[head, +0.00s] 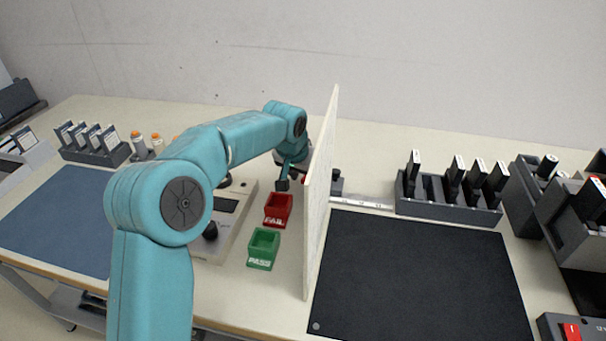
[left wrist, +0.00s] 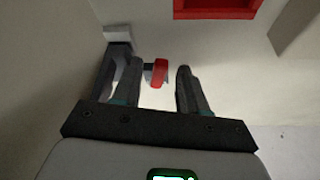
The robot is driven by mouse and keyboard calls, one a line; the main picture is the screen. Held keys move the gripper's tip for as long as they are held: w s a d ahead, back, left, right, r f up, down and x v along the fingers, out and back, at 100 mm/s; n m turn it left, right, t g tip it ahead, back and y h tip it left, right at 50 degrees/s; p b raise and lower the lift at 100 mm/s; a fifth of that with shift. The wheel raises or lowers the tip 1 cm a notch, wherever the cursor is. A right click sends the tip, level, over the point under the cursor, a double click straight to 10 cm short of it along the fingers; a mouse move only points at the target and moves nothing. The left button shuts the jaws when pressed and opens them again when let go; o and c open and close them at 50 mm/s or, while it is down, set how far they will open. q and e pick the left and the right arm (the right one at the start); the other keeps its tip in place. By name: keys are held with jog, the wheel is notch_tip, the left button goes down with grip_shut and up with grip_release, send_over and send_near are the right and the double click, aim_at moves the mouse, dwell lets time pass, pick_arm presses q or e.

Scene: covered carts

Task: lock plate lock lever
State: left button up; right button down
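A small red lever (left wrist: 159,72), which looks like the lock lever, shows in the left wrist view with dark and pale parts beside it. My left gripper (left wrist: 158,85) is open, with one finger on each side of the lever's line. The lever appears just beyond or between the fingertips; I cannot tell whether they touch it. In the head view my left gripper (head: 289,178) reaches down close to the left face of a pale upright panel (head: 318,200). The lever and lock plate cannot be made out clearly there. My right gripper is not in view.
A red FAIL bin (head: 278,211) and a green PASS bin (head: 263,250) stand left of the panel. A pale device (head: 238,225) is partly behind my arm. Right of the panel lie a black mat (head: 420,275) and a grey rack (head: 450,210) of dark modules.

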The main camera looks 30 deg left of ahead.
pick_arm(q)
jog(key=v, duration=1.6)
jog(key=shift+r+p, duration=0.25)
jog(key=shift+p, duration=0.2)
